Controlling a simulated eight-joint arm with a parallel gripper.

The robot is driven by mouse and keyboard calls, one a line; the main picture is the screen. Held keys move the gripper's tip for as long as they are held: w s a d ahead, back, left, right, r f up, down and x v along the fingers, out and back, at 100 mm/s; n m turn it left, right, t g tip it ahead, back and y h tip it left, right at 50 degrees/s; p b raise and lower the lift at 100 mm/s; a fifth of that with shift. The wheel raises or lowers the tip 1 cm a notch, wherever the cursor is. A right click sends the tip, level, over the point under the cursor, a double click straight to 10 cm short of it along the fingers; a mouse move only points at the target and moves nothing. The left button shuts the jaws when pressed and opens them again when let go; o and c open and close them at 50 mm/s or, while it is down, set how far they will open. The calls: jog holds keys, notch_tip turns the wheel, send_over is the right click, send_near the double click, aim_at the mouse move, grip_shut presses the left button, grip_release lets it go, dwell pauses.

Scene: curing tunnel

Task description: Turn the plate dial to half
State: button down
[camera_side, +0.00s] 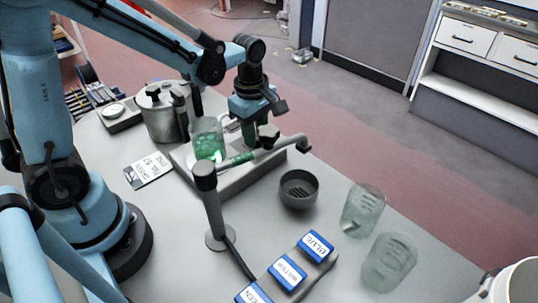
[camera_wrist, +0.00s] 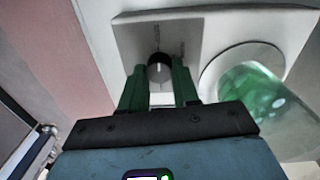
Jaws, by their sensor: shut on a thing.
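The plate (camera_side: 237,183) is a pale slab on the table in the side view; its body also shows in the wrist view (camera_wrist: 215,35), with a round white heating disc. A glass of green liquid (camera_side: 207,143) stands on the disc; in the wrist view the glass (camera_wrist: 255,100) is at the right. The plate dial (camera_wrist: 160,72) is a dark knob with a pale top mark, between my green fingertips. My gripper (camera_wrist: 160,80) is shut on the dial, pointing down at it. In the side view my gripper (camera_side: 256,138) is beside the glass, and the dial is hidden.
A dark round bowl (camera_side: 298,189) and two empty glasses (camera_side: 363,210) (camera_side: 388,262) are to the right. A metal pot (camera_side: 160,117) is behind.

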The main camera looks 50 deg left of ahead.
jog(key=m, duration=0.6)
jog(key=shift+w, duration=0.1)
jog(key=m, duration=0.5)
jog(key=shift+m, duration=0.3)
jog(key=m, duration=0.5)
jog(key=shift+w+h, duration=0.1)
jog(key=shift+h, duration=0.2)
jog(key=m, duration=0.6)
jog(key=shift+g, duration=0.4)
jog(key=c, duration=0.8)
grip_release()
jog(key=shift+r, duration=0.1)
jog(key=r, duration=1.2)
jog(key=shift+w+a, duration=0.1)
jog(key=shift+a, duration=0.1)
